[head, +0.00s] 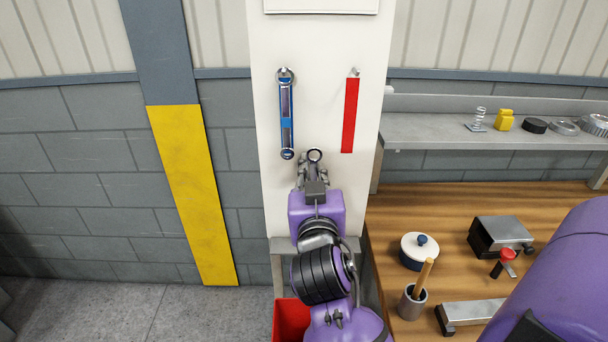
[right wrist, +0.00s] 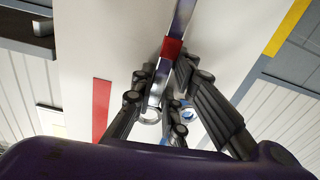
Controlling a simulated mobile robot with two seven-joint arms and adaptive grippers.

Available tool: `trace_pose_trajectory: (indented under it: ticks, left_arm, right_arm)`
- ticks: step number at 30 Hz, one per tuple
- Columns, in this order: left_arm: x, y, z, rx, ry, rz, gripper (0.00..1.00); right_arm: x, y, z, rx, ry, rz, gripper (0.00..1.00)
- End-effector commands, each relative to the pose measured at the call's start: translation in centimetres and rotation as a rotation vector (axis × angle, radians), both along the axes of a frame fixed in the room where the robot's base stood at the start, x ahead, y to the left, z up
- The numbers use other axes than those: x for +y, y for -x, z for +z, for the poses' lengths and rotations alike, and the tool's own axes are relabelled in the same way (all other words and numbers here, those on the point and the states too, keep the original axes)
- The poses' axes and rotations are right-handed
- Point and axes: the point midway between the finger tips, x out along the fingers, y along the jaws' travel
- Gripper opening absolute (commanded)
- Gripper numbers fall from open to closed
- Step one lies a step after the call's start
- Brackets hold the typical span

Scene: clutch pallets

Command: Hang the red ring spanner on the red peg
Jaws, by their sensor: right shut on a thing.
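The red ring spanner shows in the right wrist view as a steel shaft with a red band (right wrist: 172,48) and a ring end. In the head view only its upper ring (head: 315,155) shows above the fingers; the rest is hidden. My right gripper (head: 313,168) is shut on it, also seen in the right wrist view (right wrist: 163,72). It is in front of the white panel, below and between the two hanging places. The peg (head: 354,72) sits at the top of a red strip (head: 350,115), up and right of the gripper, with nothing on it. My left gripper is not in view.
A blue-banded spanner (head: 286,115) hangs on the left peg, close above my right gripper. At right are a grey shelf (head: 430,128) with small parts and a wooden bench (head: 400,210) with a pot (head: 418,252). A red bin (head: 290,320) stands below.

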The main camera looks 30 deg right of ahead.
Motion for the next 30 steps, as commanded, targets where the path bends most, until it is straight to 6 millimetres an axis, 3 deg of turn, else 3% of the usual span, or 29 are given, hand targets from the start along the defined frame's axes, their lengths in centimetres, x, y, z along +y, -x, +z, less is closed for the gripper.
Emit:
trace_pose_trajectory:
  ticks: [1, 8, 26, 27, 30]
  left_arm:
    - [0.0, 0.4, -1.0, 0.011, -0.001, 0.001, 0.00]
    - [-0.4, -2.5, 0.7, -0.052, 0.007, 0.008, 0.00]
    - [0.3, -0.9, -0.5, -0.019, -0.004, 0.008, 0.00]
    - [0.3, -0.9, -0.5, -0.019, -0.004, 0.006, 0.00]
    - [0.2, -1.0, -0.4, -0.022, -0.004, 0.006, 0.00]
  right_arm:
    - [0.1, 0.3, -1.3, 0.010, 0.002, -0.001, 0.00]
    - [0.2, 0.6, -0.7, -0.004, 0.000, -0.003, 0.00]
    - [0.1, 0.6, -1.9, -0.004, 0.000, -0.003, 0.00]
    - [0.1, 0.6, -1.9, -0.004, 0.000, -0.003, 0.17]
    - [0.1, 0.5, -1.8, -0.004, 0.000, -0.003, 0.30]
